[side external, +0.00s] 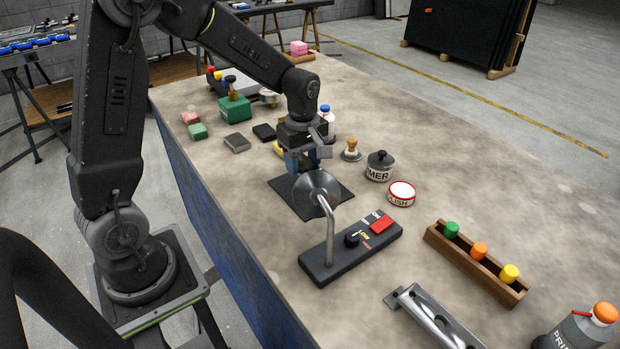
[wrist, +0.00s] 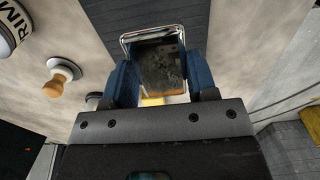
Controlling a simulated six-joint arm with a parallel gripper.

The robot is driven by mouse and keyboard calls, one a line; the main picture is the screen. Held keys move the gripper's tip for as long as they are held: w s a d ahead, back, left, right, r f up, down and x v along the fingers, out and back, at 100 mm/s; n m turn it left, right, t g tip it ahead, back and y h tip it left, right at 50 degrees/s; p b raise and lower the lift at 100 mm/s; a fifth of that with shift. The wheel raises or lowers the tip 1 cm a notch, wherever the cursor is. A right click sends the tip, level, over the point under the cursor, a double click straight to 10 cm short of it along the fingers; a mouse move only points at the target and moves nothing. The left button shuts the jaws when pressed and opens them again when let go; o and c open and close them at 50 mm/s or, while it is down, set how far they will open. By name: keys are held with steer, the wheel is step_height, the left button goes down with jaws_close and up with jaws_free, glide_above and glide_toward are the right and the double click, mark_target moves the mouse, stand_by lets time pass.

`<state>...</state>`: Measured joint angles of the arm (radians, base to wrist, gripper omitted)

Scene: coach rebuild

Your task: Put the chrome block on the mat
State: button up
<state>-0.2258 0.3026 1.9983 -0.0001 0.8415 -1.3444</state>
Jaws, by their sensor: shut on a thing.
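The chrome block (wrist: 160,66) is a shiny, mirror-like block between the two blue fingers of my gripper (wrist: 160,80) in the wrist view. My gripper is shut on it. The dark flat mat (wrist: 195,14) shows beyond and under the block in the wrist view. In the side view my gripper (side external: 299,162) points down over the far part of the mat (side external: 288,194). The round metal head of a stand hides the block there. I cannot tell whether the block touches the mat.
A black control box (side external: 345,252) with a bent metal arm and round head stands in front of the mat. A wooden rack (side external: 470,268) with coloured pegs is at right. A lidded pot (side external: 379,168), a tin (side external: 401,196) and a wooden-handled stamp (side external: 351,151) stand right of my gripper.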

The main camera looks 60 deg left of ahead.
steer(key=shift+w+d+f, duration=0.45)
steer(key=shift+d+f, duration=0.05)
steer(key=shift+d, duration=0.15)
steer(key=shift+f, duration=2)
steer(key=shift+f, duration=0.15)
steer(key=o, duration=1)
